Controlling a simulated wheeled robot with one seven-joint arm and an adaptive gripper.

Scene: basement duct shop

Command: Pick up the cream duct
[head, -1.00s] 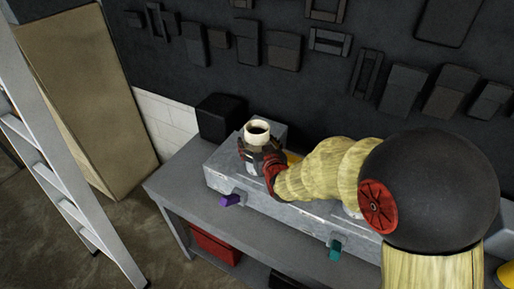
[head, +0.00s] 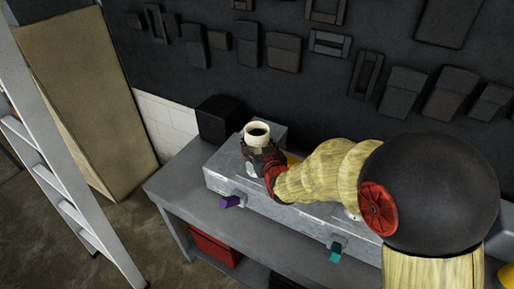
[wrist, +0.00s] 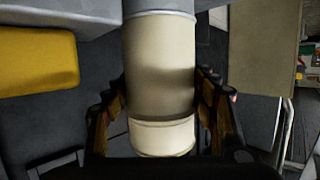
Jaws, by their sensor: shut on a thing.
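The cream duct (head: 257,133) is a short upright round tube with a dark open top, at the left end of the grey metal box on the bench in the head view. In the wrist view the cream duct (wrist: 160,70) fills the middle, with a grey metallic band at its far end. My gripper (head: 262,157) is shut on the duct, with one finger on each side of it; its fingers also show in the wrist view (wrist: 162,105). The fingers hide part of the duct's lower side in the head view. I cannot tell whether its bottom still touches a grey fitting.
The grey metal box (head: 228,180) lies along the workbench (head: 175,188), with purple (head: 232,201) and teal (head: 335,251) handles in front. A black box (head: 219,119) stands behind. A ladder (head: 62,165) stands left. A yellow block (wrist: 38,60) shows in the wrist view.

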